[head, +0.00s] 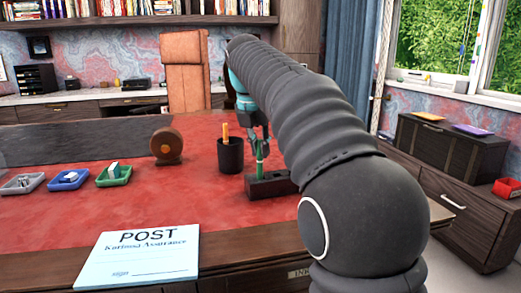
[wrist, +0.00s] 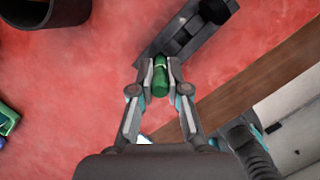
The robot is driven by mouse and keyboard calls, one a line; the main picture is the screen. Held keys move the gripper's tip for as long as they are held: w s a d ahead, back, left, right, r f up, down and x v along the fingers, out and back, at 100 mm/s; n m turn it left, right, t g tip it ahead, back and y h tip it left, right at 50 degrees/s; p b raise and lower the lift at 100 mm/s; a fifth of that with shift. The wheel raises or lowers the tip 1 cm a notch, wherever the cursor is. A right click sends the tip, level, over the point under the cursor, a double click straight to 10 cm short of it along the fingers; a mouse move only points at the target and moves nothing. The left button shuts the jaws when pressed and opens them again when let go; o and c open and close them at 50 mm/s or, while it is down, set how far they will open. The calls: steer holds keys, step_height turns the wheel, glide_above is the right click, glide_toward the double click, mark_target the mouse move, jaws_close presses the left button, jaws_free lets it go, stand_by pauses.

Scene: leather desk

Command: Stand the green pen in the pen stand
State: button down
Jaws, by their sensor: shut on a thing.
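My gripper (head: 257,139) is shut on the green pen (head: 260,151), which it holds upright. In the wrist view the pen (wrist: 160,80) shows end-on between the two fingertips (wrist: 159,66). A dark, long block-like holder with compartments (head: 272,186) lies on the desk just below the pen; it also shows in the wrist view (wrist: 182,42). The pen's lower end appears at or in front of this holder; I cannot tell whether it touches. A round black cup (head: 231,157) with an orange pen (head: 226,133) in it stands just left of my gripper.
The red leather desktop (head: 215,207) is clear in front of the cup. Green (head: 114,176), blue (head: 68,181) and grey trays (head: 22,184) with small items lie left. A round wooden object (head: 166,145) stands farther back. A POST paper (head: 140,255) lies at the near edge.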

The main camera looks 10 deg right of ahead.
steer(key=shift+f, duration=0.15)
steer(key=c, duration=1.2)
jaws_free()
steer(key=shift+o, duration=0.2)
steer(key=p+v, duration=0.1)
steer(key=v, duration=1.1)
